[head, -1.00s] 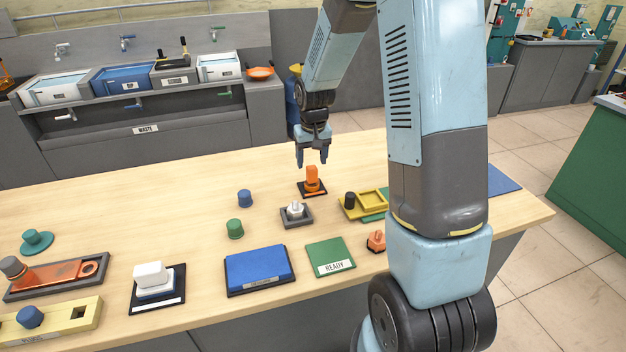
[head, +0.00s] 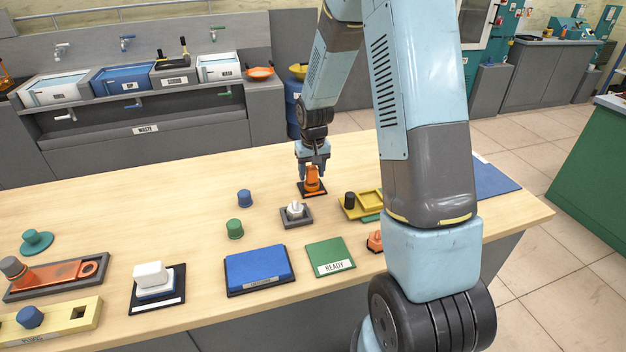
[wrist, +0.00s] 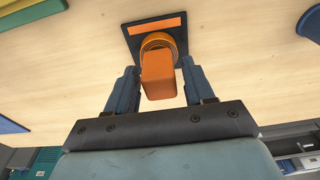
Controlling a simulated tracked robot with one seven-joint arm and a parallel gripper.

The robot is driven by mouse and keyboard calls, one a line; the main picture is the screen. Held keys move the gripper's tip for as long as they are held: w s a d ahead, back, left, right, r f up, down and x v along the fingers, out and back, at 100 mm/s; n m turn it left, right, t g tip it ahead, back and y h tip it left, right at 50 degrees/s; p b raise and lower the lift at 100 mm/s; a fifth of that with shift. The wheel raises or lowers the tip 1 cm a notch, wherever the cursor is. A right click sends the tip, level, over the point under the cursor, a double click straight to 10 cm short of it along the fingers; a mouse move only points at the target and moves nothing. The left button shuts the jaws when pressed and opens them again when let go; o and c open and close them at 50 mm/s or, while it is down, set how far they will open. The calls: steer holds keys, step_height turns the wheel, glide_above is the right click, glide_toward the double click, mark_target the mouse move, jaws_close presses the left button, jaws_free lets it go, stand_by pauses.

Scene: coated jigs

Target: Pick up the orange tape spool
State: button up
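The orange tape spool (head: 312,181) stands upright on a small black base plate (head: 305,193) near the far side of the table. It also shows in the wrist view as an orange block on a round orange body (wrist: 157,72), with the dark plate (wrist: 133,31) behind it. My gripper (head: 312,172) is lowered over the spool, one finger on each side of its upper part.
A white piece on a grey base (head: 296,214), a green knob (head: 235,229), a blue knob (head: 245,198) and a yellow tray (head: 371,199) stand nearby. A green READY pad (head: 330,257) and a blue pad (head: 257,268) lie nearer the front edge.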

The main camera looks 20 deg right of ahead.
mark_target(311, 167)
jaws_close()
steer(key=shift+r, duration=0.15)
stand_by(0.4)
steer(key=shift+r, duration=0.3)
step_height(311, 167, up, 3)
steer(key=shift+f, duration=0.2)
steer(key=s+d+r, duration=0.3)
steer(key=s+r, duration=0.6)
steer(key=s, duration=0.4)
steer(key=shift+s+d+r, duration=0.2)
steer(key=shift+s+r, duration=0.05)
steer(key=shift+s, duration=0.05)
